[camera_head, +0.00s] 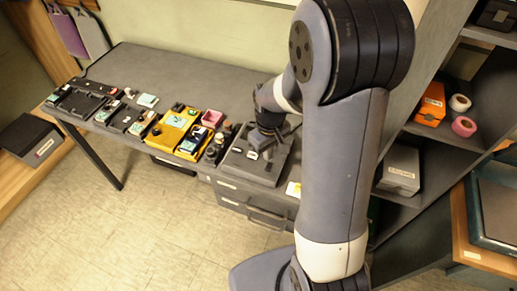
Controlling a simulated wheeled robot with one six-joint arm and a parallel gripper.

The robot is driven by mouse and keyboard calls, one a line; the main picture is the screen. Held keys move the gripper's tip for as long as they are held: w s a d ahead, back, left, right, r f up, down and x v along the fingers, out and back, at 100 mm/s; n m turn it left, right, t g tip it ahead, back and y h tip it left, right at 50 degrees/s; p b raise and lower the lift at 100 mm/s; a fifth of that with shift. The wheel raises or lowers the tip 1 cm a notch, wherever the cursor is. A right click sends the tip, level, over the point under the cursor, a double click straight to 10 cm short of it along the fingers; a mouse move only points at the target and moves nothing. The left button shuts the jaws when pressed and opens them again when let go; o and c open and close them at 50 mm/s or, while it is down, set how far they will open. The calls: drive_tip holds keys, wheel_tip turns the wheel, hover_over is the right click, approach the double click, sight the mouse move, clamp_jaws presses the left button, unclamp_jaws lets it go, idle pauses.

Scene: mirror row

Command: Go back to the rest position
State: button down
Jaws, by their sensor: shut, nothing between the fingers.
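My arm stands large in the right half of the head view and bends down to the right end of the grey table (222,82). My gripper (262,140) is at the arm's far end, shut and empty, low over a dark grey box (240,164) with small light pieces on its top. I cannot tell whether the fingertips touch it. The rest position itself has no mark that I can see.
Black trays (82,102), a yellow tray (165,138) and small bottles line the table's front edge. Shelves at right hold an orange box (430,104), pink tape (464,126) and a grey box (398,170). The floor (150,220) at lower left is clear.

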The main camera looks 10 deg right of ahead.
drive_tip(key=shift+r+p, duration=0.35)
drive_tip(key=shift+r, duration=0.35)
drive_tip(key=shift+f, duration=0.15)
